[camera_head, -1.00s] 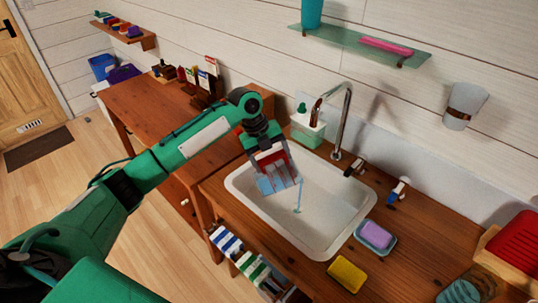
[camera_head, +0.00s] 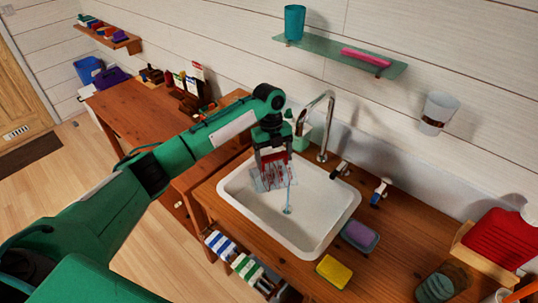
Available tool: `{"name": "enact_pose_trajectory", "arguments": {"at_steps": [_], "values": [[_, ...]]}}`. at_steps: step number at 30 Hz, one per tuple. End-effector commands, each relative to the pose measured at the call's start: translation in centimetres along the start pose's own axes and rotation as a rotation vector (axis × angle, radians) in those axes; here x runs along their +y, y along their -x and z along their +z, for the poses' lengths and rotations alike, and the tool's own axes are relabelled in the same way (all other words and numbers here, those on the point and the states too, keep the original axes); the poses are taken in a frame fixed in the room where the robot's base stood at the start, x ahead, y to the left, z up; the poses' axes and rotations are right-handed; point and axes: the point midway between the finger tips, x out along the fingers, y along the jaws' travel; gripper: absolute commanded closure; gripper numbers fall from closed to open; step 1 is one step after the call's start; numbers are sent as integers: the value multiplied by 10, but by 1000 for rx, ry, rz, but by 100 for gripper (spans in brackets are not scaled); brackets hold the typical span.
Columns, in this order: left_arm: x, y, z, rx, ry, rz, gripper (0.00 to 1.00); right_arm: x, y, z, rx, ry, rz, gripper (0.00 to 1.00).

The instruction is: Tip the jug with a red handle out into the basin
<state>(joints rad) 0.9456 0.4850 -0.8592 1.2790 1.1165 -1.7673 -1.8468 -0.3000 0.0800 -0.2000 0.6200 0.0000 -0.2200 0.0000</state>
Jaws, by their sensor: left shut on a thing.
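My left gripper (camera_head: 274,157) is shut on the red handle of a clear jug (camera_head: 267,178). It holds the jug over the left part of the white basin (camera_head: 318,228). The jug is tilted, and a thin blue stream (camera_head: 290,190) falls from its right side into the basin. The stream lands around the drain. The gripper hides part of the red handle. How much liquid is left in the jug I cannot tell. My right gripper is out of view.
The tap (camera_head: 327,125) rises behind the basin, with a pale green dispenser (camera_head: 303,136) beside it. A purple soap in a dish (camera_head: 360,236) and a yellow sponge (camera_head: 334,271) lie right of the basin.

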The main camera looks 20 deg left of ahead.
Motion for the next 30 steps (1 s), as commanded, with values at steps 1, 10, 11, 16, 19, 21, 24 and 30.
{"name": "enact_pose_trajectory", "arguments": {"at_steps": [1, 10, 11, 16, 19, 21, 24, 30], "values": [[0, 8, -1, -1, 1, -2, 55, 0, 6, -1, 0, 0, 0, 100], [-2, 27, -4, -1, 3, 9, 55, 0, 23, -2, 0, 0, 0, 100], [-2, 29, -5, -1, 3, 10, 55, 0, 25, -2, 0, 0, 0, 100], [-3, 40, -7, -1, 4, 18, 55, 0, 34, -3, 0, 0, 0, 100], [-4, 47, -8, -1, 5, 21, 55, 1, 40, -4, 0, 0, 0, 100], [-4, 52, -9, -1, 5, 24, 55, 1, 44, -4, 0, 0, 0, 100], [-5, 58, -10, -1, 6, 27, 55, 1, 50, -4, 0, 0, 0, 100], [-7, 72, -13, -1, 7, 35, 55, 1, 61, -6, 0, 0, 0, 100]]}}
